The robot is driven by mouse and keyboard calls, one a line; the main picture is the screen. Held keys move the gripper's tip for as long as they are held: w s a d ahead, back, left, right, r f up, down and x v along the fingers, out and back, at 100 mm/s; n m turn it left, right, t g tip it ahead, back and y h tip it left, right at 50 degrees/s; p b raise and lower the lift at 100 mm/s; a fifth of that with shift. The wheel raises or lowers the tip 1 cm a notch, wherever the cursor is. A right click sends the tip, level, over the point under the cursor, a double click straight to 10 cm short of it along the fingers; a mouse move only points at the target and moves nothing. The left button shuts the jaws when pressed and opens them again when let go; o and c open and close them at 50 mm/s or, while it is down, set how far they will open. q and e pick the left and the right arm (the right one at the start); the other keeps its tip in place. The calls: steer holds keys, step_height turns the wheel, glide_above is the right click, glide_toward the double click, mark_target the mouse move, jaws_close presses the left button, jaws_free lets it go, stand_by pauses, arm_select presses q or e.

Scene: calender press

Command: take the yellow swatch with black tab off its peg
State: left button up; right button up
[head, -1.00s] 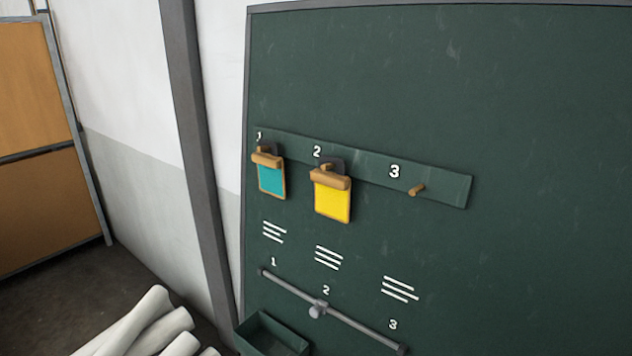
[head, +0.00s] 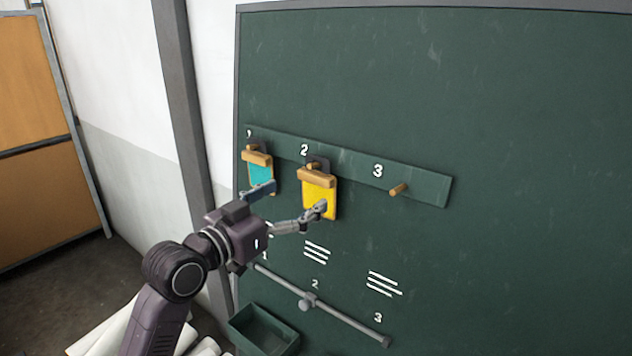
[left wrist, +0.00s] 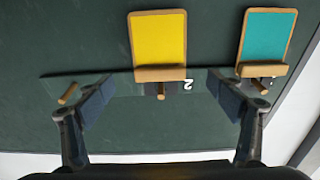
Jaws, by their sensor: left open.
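The yellow swatch (head: 319,199) with a wooden top bar hangs on the peg under number 2, its dark tab (head: 323,161) showing behind the peg. In the left wrist view, which is upside down, the yellow swatch (left wrist: 158,38) and its peg (left wrist: 161,91) show between my finger lines. My left gripper (head: 290,198) is open and empty in front of the board. In the head view one finger overlaps the yellow swatch's lower part and the other overlaps the teal swatch's lower edge. I cannot tell any contact. My right gripper is not in view.
A teal swatch (head: 260,173) hangs close by on peg 1; it also shows in the left wrist view (left wrist: 268,36). Peg 3 (head: 398,190) is bare. Below are a grey rail (head: 345,320) and a green bin (head: 263,330). White rolls (head: 100,335) lie at lower left.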

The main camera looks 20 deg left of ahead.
mark_target(313, 183)
arm_select(q)
steer(key=p+x, duration=0.1)
steer(key=x, duration=0.1)
steer(key=p+x, duration=0.1)
steer(key=x, duration=0.1)
steer(key=p+x, duration=0.1)
steer(key=x, duration=0.1)
steer(key=shift+w+r, duration=0.2)
steer(key=shift+r, duration=0.1)
steer(key=shift+w+d+f, duration=0.2)
steer(key=shift+w+d, duration=0.05)
steer(key=shift+w, duration=0.25)
steer(key=shift+c, duration=0.7)
steer(key=c, duration=1.1)
steer(key=shift+c, duration=0.2)
